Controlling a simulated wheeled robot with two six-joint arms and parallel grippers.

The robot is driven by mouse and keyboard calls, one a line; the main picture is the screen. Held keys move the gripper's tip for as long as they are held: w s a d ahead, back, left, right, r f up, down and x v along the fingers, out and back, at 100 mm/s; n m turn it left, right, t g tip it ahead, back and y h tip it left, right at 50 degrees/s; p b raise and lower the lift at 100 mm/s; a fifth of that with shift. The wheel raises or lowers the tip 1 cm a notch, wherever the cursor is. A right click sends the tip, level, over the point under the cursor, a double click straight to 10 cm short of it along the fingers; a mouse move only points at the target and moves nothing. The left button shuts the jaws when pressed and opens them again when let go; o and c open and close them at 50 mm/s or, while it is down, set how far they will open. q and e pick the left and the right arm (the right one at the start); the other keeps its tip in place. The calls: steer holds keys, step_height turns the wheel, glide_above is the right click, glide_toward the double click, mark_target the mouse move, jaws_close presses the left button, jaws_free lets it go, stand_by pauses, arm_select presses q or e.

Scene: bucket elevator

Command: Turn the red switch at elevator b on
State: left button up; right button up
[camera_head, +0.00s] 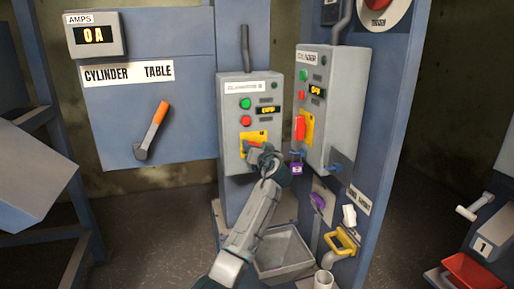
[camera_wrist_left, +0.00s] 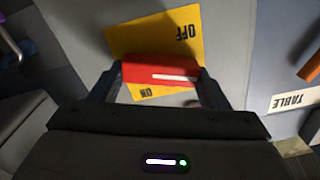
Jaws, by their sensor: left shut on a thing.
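The elevator b box (camera_head: 250,115) is a grey panel labelled "ELEVATOR B" in small, blurred print, with a green button, a red button and a lit display. Low on it is a yellow plate (camera_head: 250,138), which fills the middle of the left wrist view (camera_wrist_left: 150,40) with OFF above and ON below. The red switch (camera_wrist_left: 160,73) lies across this plate, its white line roughly level in that view. My left gripper (camera_head: 262,154) is shut on the red switch, one finger at each end, and hides most of it in the head view. My right gripper is not seen.
A second grey box (camera_head: 322,105) with its own red switch (camera_head: 299,127) stands just right. A purple padlock (camera_head: 297,167) hangs close to my left gripper. A cylinder table panel with an orange-handled lever (camera_head: 154,125) is at left. A grey bucket (camera_head: 283,254) sits below.

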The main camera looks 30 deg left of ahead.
arm_select(q)
steer(key=shift+m, duration=1)
steer(key=m+p, duration=0.1)
steer(key=m, duration=0.1)
steer(key=shift+w+m, duration=0.1)
steer(key=shift+m, duration=0.2)
steer(key=shift+d+f+m+p, duration=0.15)
steer(key=shift+m+p, duration=1.3)
steer(key=shift+m, duration=0.95)
steer(key=shift+f+m+p, duration=0.15)
steer(key=shift+m+p, duration=1.25)
steer(key=shift+m, duration=1)
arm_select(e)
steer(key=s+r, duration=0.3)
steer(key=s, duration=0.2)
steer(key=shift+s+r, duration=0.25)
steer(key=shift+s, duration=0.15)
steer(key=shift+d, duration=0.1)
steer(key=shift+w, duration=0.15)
arm_select(q)
steer(key=o, duration=1)
steer(key=shift+w, duration=0.1)
